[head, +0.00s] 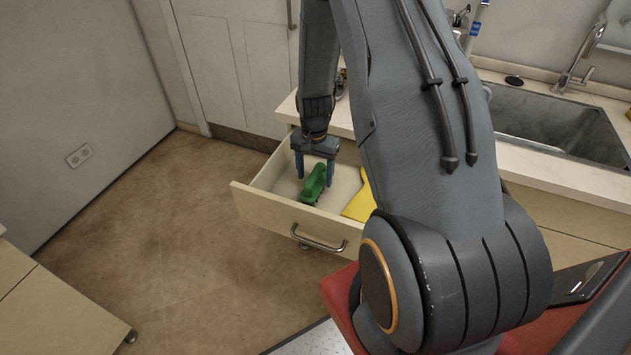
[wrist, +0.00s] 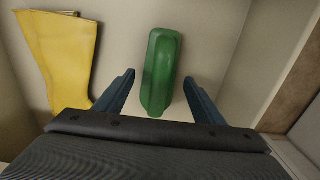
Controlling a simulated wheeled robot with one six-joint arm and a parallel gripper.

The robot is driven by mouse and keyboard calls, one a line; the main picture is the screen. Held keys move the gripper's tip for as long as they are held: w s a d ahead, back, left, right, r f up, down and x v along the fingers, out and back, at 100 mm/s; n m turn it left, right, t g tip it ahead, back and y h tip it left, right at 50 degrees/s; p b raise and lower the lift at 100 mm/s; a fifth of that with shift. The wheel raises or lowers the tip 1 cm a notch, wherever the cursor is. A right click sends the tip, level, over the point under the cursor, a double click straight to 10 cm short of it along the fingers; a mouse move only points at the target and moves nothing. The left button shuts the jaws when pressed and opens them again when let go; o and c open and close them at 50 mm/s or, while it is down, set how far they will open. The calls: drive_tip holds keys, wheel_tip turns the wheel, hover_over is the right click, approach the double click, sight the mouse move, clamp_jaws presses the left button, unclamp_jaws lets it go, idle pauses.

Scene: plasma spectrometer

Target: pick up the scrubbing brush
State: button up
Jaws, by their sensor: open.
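The green scrubbing brush (head: 314,185) lies in the open drawer (head: 285,219), toward its left part in the head view. In the wrist view the brush (wrist: 162,70) lies lengthwise, its near end between the two blue fingers. My gripper (head: 314,175) points down over the drawer, with its fingers apart on either side of the brush. In the wrist view my gripper (wrist: 160,82) is open and empty. I cannot tell whether the fingertips are level with the brush or above it.
A yellow item (head: 359,204), perhaps gloves, lies beside the brush in the drawer; it also shows in the wrist view (wrist: 62,50). The drawer walls stand close around. A counter with a sink (head: 550,118) is at the right. Floor (head: 160,240) at the left is clear.

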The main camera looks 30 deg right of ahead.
drive_tip(key=shift+d+f+p, duration=0.1)
drive_tip(key=shift+f+p, duration=0.5)
drive_tip(key=shift+f, duration=1.25)
drive_tip(key=c, duration=1.1)
drive_tip(key=shift+r+b, duration=1.35)
drive_tip(key=shift+r, duration=3.65)
